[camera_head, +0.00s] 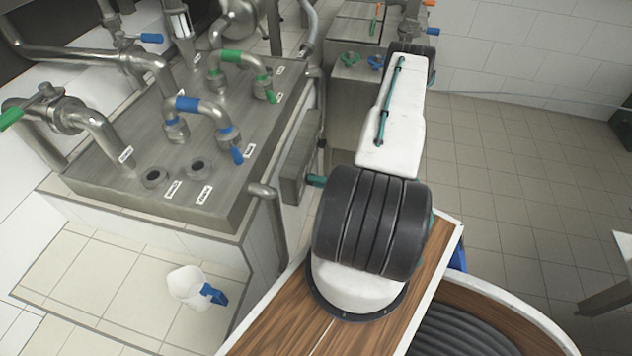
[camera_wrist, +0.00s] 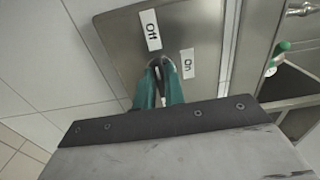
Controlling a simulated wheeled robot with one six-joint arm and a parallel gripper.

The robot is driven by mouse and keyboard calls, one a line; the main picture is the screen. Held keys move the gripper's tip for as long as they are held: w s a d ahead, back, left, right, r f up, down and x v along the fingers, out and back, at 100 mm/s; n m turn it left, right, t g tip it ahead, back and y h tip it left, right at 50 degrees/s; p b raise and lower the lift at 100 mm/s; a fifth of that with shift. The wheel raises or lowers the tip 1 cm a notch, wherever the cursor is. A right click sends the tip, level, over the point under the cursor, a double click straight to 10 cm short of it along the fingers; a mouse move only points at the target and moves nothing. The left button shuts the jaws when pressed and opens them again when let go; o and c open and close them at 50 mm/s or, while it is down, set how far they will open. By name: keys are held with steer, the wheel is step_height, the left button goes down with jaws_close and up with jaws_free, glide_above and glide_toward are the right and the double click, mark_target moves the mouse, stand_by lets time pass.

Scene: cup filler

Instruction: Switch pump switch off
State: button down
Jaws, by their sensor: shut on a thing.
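The pump switch (camera_wrist: 156,64) is a small dark part on a grey metal plate (camera_wrist: 112,38), seen in the wrist view. An "Off" label (camera_wrist: 150,30) is above it and an "On" label (camera_wrist: 188,63) is to its right. My gripper (camera_wrist: 158,76) has its teal fingers close together at the switch, shut on it. The fingers hide most of the switch, so I cannot tell which label it points to. In the head view a grey box (camera_head: 296,168) hangs on the side of the tiled block, and my arm hides the area right of it.
In the head view a steel counter (camera_head: 130,180) carries pipes with blue and green valve handles. A white jug (camera_head: 187,284) with a blue handle stands on the tiled ledge at lower left. Tiled floor (camera_head: 500,170) is free on the right.

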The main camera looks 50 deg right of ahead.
steer(key=c, duration=1.5)
jaws_free()
steer(key=shift+v, duration=3.95)
